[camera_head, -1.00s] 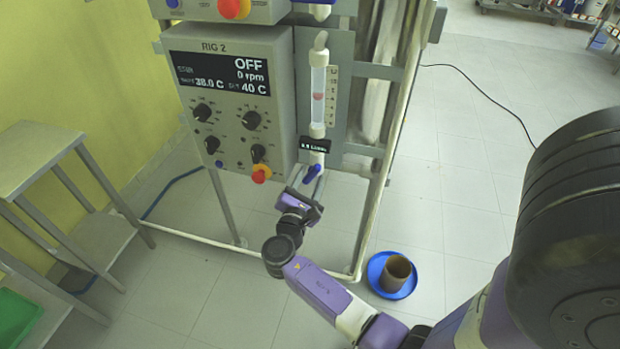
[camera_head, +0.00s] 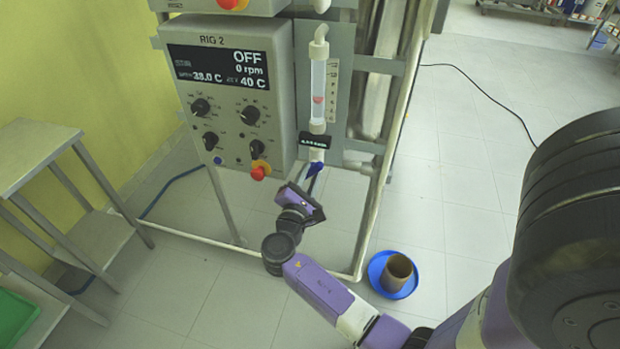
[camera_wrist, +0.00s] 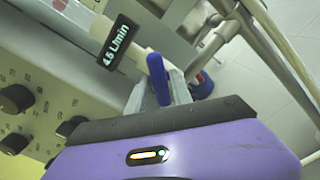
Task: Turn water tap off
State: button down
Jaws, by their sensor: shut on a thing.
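The water tap has a blue lever handle (camera_head: 315,168) at the bottom of the vertical flowmeter tube (camera_head: 318,85). My gripper (camera_head: 314,178) reaches up to the tap from below. In the wrist view its grey fingers (camera_wrist: 162,92) lie on either side of the handle and are shut on it. A red float sits partway up the tube. The lower part of the tap is hidden by my gripper.
The RIG 2 control box (camera_head: 232,95) stands left of the tap, with black knobs and a red button (camera_head: 259,172). Frame pipes (camera_head: 375,215) run to the right. A blue dish (camera_head: 392,275) with a brown pot lies on the floor. A side table (camera_head: 40,155) is at left.

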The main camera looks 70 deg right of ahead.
jog(key=m+b, duration=0.4)
jog(key=m, duration=0.1)
jog(key=shift+f, duration=0.25)
jog(key=shift+r+m+b, duration=0.1)
jog(key=shift+m+b, duration=1.9)
jog(key=shift+m, duration=0.3)
jog(key=c, duration=1.3)
grip_release()
jog(key=shift+r, duration=0.1)
jog(key=shift+s+a, duration=0.15)
jog(key=shift+a, duration=1.85)
jog(key=shift+s+a, duration=0.15)
jog(key=shift+a, duration=1.8)
